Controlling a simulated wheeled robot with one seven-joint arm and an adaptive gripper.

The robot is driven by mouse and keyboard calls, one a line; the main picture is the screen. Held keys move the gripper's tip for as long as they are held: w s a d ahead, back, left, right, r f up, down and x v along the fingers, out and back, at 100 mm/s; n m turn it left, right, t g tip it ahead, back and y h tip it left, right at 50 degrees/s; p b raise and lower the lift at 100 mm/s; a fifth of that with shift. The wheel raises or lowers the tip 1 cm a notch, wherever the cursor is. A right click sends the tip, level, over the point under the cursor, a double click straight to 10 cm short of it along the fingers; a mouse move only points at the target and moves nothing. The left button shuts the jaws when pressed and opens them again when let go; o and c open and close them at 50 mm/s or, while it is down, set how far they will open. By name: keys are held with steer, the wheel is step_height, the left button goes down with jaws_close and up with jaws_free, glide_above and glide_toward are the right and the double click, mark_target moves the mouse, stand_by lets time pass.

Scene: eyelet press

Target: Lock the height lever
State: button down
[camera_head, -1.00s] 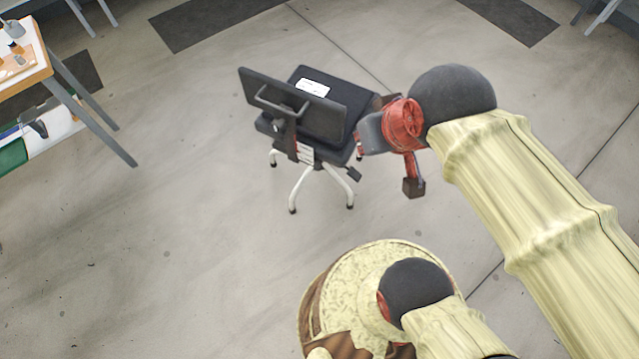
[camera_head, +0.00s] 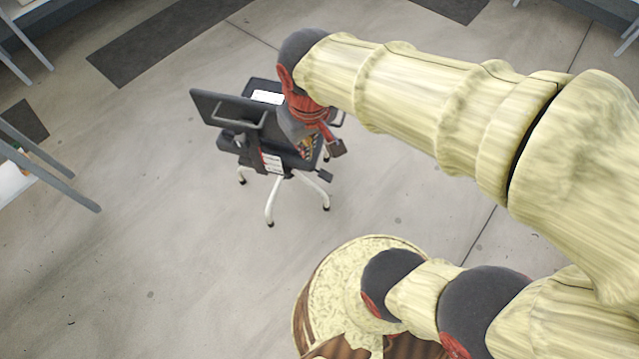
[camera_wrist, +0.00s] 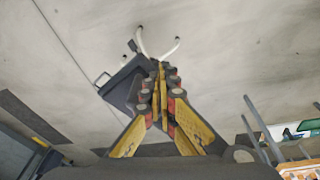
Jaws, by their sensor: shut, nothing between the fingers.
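The black office chair (camera_head: 225,108) stands upright on white legs, with its back toward the left of the head view. A small black paddle (camera_head: 325,175), likely the height lever, sticks out below the right side of its seat. My gripper (camera_head: 308,147) is beside the right side of the seat, partly hidden by my wrist. In the wrist view my gripper (camera_wrist: 159,68) shows its yellow fingers together and empty. The chair (camera_wrist: 122,82) is behind them there, with its white legs (camera_wrist: 150,45) above.
A work table's grey legs (camera_head: 60,180) stand at the left edge of the head view. Dark mats (camera_head: 165,40) lie on the concrete floor behind the chair. The floor left of and in front of the chair is clear.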

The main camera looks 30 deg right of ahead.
steer(key=w+d+f+n+g+h+b, duration=0.1)
steer(key=w+f+n+g+h, duration=0.15)
steer(key=w+f, duration=0.7)
steer(key=w+d+f+n+g+h+b, duration=0.15)
steer(key=f+g+h, duration=0.25)
steer(key=f, duration=1.3)
steer(key=w+d+f+n+t+h, duration=0.1)
steer(key=w+f+n+t+h, duration=0.1)
steer(key=f, duration=1.3)
steer(key=w+d+f+n+t+h+b, duration=0.1)
steer(key=f+n+t+h, duration=0.3)
steer(key=f, duration=1.1)
steer(key=w+d+f+n+t+h+b, duration=0.1)
steer(key=w+f+n+t+h, duration=0.2)
steer(key=f+n+t, duration=0.4)
step_height(320, 180, down, 8)
steer(key=t, duration=0.3)
steer(key=shift+d+n, duration=0.3)
steer(key=shift+d, duration=0.05)
steer(key=shift+w+f, duration=0.1)
